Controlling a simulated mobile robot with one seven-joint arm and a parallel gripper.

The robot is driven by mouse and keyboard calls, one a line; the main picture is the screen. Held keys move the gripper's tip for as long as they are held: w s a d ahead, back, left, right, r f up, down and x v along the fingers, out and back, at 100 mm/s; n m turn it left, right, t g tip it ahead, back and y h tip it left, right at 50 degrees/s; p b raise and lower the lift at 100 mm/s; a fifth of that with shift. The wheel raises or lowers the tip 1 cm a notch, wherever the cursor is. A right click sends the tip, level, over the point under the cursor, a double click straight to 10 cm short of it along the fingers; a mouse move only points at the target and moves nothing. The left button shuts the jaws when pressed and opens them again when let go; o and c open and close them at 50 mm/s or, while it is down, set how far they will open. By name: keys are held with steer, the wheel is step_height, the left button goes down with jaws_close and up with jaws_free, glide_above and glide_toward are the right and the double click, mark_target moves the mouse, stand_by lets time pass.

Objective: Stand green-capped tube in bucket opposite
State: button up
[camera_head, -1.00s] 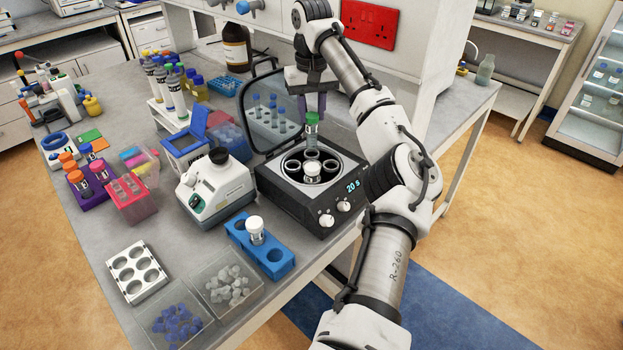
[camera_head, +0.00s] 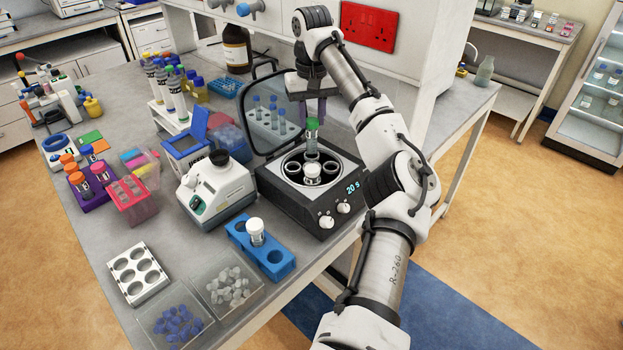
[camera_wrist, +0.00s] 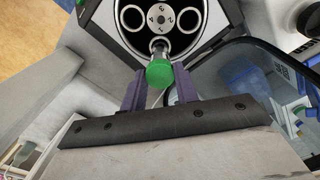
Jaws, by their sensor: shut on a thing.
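The green-capped tube (camera_head: 312,146) hangs upright from my gripper (camera_head: 313,109), whose purple fingers are shut on it near the green cap. Its lower end is at the rear bucket of the centrifuge rotor; the wrist view shows the green cap (camera_wrist: 160,73) between the fingers and the tube lined up with the near bucket's mouth. I cannot tell how deep the end is. A white-capped tube (camera_head: 312,171) stands in the front bucket, opposite. The left bucket (camera_head: 293,169) and right bucket (camera_head: 330,167) look empty. The centrifuge (camera_head: 290,205) shows "20 s".
The centrifuge's raised lid (camera_head: 247,125) stands close behind and left of the tube. A blue rack (camera_head: 275,262) with another white-capped tube (camera_head: 255,230) sits in front. The wall panel is behind my arm.

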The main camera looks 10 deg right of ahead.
mark_target(312, 138)
steer(key=shift+f, duration=0.3)
steer(key=shift+f, duration=0.4)
steer(key=shift+f, duration=0.45)
steer(key=shift+f+b, duration=0.35)
steer(key=shift+f, duration=0.4)
steer(key=shift+f, duration=0.25)
stand_by(0.4)
steer(key=shift+f+b, duration=0.4)
steer(key=shift+f, duration=0.6)
steer(key=shift+f, duration=0.15)
steer(key=o, duration=0.9)
